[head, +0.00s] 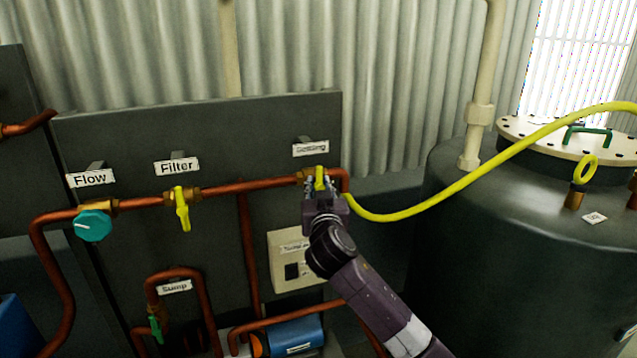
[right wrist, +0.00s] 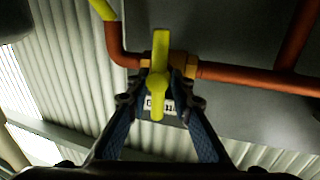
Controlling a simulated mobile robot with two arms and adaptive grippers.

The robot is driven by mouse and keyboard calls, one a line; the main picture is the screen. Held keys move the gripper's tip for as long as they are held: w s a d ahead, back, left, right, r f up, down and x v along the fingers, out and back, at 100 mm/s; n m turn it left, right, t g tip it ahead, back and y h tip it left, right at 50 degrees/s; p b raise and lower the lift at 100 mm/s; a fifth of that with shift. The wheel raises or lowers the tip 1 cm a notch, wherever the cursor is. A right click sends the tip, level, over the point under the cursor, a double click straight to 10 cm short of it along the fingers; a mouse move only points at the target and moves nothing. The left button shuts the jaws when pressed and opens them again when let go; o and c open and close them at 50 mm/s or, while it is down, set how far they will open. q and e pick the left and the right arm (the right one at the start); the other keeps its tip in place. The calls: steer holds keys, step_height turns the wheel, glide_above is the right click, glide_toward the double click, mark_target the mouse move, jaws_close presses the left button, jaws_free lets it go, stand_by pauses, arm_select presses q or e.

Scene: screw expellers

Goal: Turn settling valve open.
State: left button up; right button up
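The settling valve has a yellow handle (head: 320,177) on the copper pipe at the right end of the dark panel, under a white label (head: 311,149) that is hard to read. My right gripper (head: 321,188) is at this handle, one finger on each side. In the right wrist view the handle (right wrist: 160,55) stands crosswise to the pipe, and the fingers of my right gripper (right wrist: 160,88) close in on its middle from both sides. The exact contact is partly hidden. My left gripper is not in view.
The Filter valve (head: 182,210) with its yellow handle and the teal Flow knob (head: 93,226) are to the left on the same pipe (head: 245,187). A yellow hose (head: 440,207) runs to a dark tank (head: 500,240) at right. A Sump valve (head: 156,328) is lower left.

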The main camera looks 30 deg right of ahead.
jaws_close()
stand_by(0.4)
steer(key=n+b, duration=0.1)
steer(key=n+t+b, duration=0.1)
steer(key=n, duration=0.1)
steer(key=shift+f+n, duration=0.2)
steer(key=shift+n, duration=0.1)
steer(key=n+t+b, duration=0.1)
steer(key=n+b, duration=0.1)
steer(key=n, duration=0.3)
steer(key=shift+a, duration=0.1)
steer(key=n+t+y, duration=0.1)
steer(key=n, duration=0.4)
steer(key=shift+w+n, duration=0.1)
steer(key=shift+n, duration=0.2)
steer(key=n+y, duration=0.1)
steer(key=n, duration=0.2)
steer(key=n+t+y, duration=0.1)
steer(key=n, duration=0.2)
steer(key=shift+a+f+n+t+y, duration=0.1)
steer(key=shift+n+t+y, duration=0.2)
steer(key=shift+n+y, duration=0.1)
